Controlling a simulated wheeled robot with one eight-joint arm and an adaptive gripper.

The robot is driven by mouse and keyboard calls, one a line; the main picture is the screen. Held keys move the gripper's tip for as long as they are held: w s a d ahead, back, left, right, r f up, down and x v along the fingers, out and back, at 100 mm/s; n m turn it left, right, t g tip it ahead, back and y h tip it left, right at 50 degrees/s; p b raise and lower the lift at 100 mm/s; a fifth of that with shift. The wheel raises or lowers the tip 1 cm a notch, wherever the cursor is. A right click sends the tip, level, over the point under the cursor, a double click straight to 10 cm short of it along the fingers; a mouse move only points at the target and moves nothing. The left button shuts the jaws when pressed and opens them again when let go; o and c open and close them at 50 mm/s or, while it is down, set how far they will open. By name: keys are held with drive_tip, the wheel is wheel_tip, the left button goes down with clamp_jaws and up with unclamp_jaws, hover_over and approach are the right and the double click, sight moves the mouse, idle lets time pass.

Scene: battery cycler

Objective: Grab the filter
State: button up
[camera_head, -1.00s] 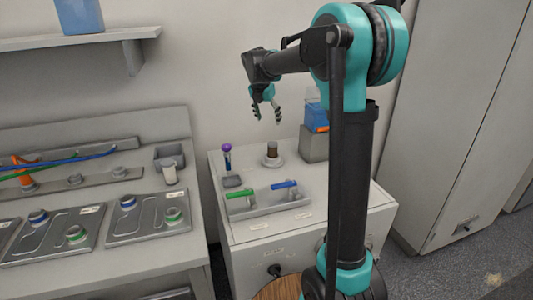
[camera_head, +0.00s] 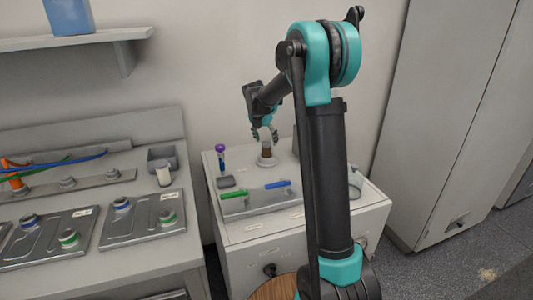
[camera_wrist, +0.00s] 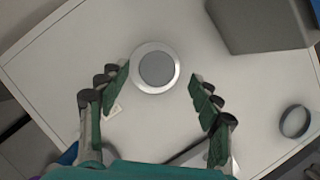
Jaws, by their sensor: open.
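The filter appears to be the short brown cylinder (camera_head: 267,149) standing upright in a pale round base (camera_head: 266,161) on top of the white cabinet (camera_head: 338,214). In the wrist view its round grey top (camera_wrist: 157,68) shows inside a pale ring, beyond and between my fingertips. My gripper (camera_head: 264,133) is just above the cylinder, pointing down, with its fingers apart. In the wrist view the teal and black fingers of my gripper (camera_wrist: 160,78) stand on either side of the round top, with nothing held between them.
A purple-topped tube (camera_head: 221,158) stands left of the filter. A tray with green (camera_head: 233,194) and blue (camera_head: 277,184) bars lies in front. A grey box (camera_wrist: 260,22) and a dark ring (camera_wrist: 294,121) are at the right in the wrist view. A tall locker (camera_head: 440,120) stands right.

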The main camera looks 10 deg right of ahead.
sight(266, 143)
drive_tip(key=x, duration=0.4)
drive_tip(key=shift+w+a+f, duration=0.1)
drive_tip(key=shift+f, duration=0.3)
drive_tip(key=shift+c, duration=0.2)
drive_tip(key=c, duration=1.2)
